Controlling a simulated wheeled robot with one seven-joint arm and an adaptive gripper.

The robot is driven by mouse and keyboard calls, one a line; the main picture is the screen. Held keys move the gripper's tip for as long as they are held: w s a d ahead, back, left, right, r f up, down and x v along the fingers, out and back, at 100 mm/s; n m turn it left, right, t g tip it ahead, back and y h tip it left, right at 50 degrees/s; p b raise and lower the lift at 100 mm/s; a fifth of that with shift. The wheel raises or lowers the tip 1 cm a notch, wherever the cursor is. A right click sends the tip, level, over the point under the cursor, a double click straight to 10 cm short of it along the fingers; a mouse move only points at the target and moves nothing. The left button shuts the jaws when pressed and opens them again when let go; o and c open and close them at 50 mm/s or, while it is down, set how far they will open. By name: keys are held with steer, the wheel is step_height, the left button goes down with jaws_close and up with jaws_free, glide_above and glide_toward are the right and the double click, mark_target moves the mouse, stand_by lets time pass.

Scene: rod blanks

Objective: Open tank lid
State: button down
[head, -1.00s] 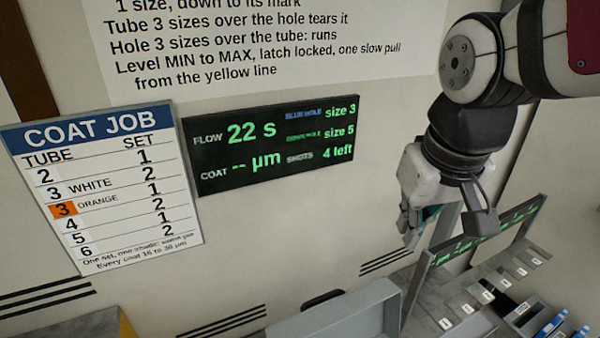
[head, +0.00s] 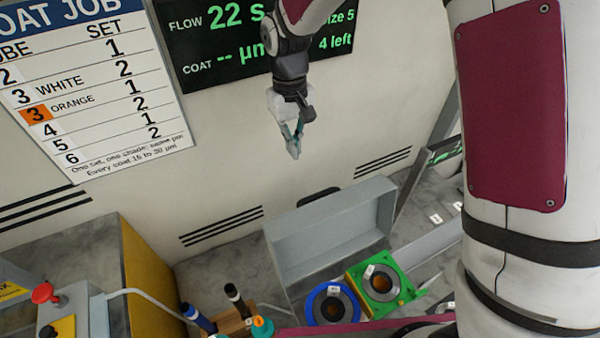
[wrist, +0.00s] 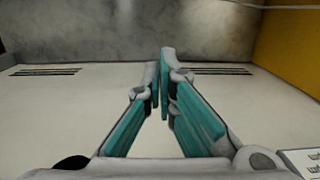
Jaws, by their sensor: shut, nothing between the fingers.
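My gripper (head: 293,150) hangs in front of the pale wall, below the green-lettered display. In the wrist view its two teal-padded fingers (wrist: 164,65) come together at the tips, with nothing between them. A grey shallow box-shaped panel (head: 325,230) with a black handle stands upright below my gripper, apart from it. I cannot tell whether this panel is the tank lid. A blue ring block (head: 315,302) and a green square block (head: 402,277), each with a round hole, sit in front of it. No part is clearly recognisable as the tank.
A yellow-sided cabinet (head: 150,280) and a red knob (head: 43,292) on a grey unit with a bent pipe are at lower left. Dark-tipped rods (head: 235,296) stand beside the blue block. My own arm covers the right side. The wall space around my gripper is clear.

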mark_target(310, 197)
steer(key=s+d+f+p, duration=0.1)
steer(key=s+f, duration=0.3)
steer(key=f, duration=0.4)
steer(key=shift+d+f+p, duration=0.2)
steer(key=shift+f+p, duration=0.15)
steer(key=shift+p, duration=0.2)
steer(key=shift+s, duration=0.15)
steer(key=s+r+p, duration=0.1)
steer(key=s+d+r+p, duration=0.1)
steer(key=s+r+p, duration=0.1)
steer(key=shift+s+d+r, duration=0.15)
steer(key=shift+s+d, duration=0.05)
steer(key=shift+s, duration=0.05)
steer(key=shift+w, duration=0.2)
